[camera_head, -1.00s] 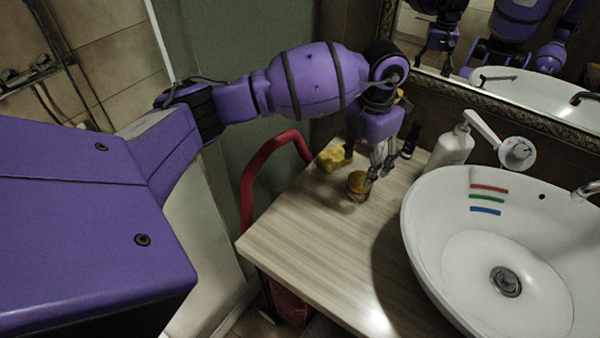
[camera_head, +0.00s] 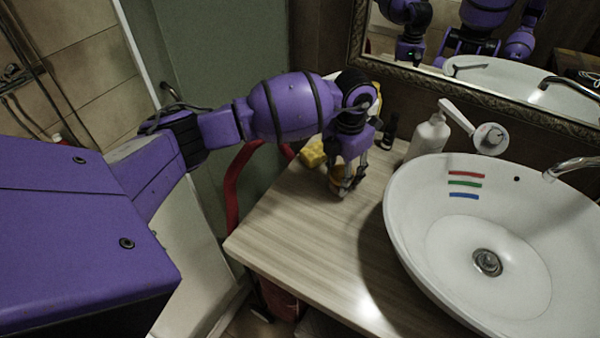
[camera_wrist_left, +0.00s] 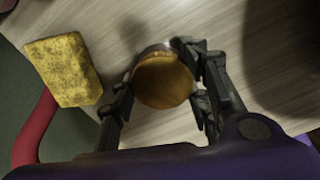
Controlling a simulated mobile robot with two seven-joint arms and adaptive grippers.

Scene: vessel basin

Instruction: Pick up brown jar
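The brown jar (camera_wrist_left: 163,82), with a round orange-brown top, stands on the wooden counter between the two fingers of my left gripper (camera_wrist_left: 162,92). One dark finger is on each side of it, and a narrow gap seems to show beside the jar. In the head view the jar (camera_head: 336,174) is mostly hidden behind the fingers of my left gripper (camera_head: 346,186), which point down at the counter. My left gripper looks open around the jar. My right gripper is not directly in view.
A yellow sponge (camera_head: 314,152) lies left of the jar. A dark bottle (camera_head: 389,133) and a white pump bottle (camera_head: 428,137) stand behind to the right. The white basin (camera_head: 400,215) fills the right side. The counter's front part (camera_head: 310,240) is clear.

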